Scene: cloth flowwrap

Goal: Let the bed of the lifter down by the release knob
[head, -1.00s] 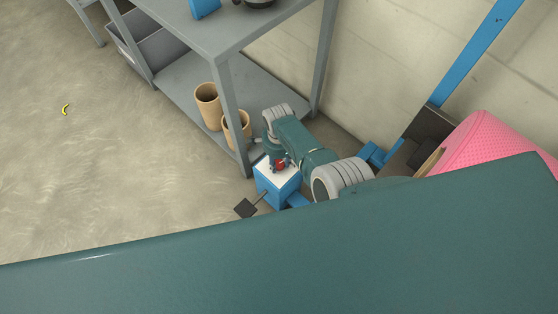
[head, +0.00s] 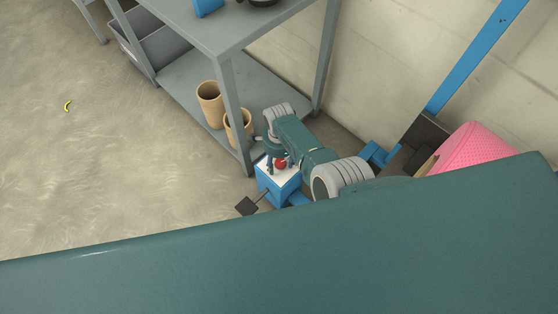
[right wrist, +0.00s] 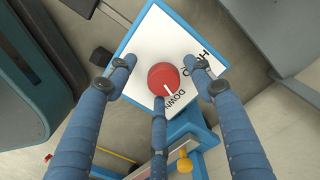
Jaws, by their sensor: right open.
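The release knob (right wrist: 164,78) is red with a white line and sits on a white plate (right wrist: 150,38) lettered HOLD and DOWN. Its white line points towards the DOWN lettering. In the head view the knob (head: 280,164) tops a blue box (head: 279,188). My right gripper (head: 278,160) is above the box, its fingers spread around the knob. In the right wrist view the fingers of this gripper (right wrist: 165,76) stand apart from the knob, and nothing is held. The lifter's blue mast (head: 470,62) rises at right. The bed is mostly hidden. My left gripper is out of view.
A black pedal-like plate (head: 246,206) sticks out from the box. Open floor lies at left.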

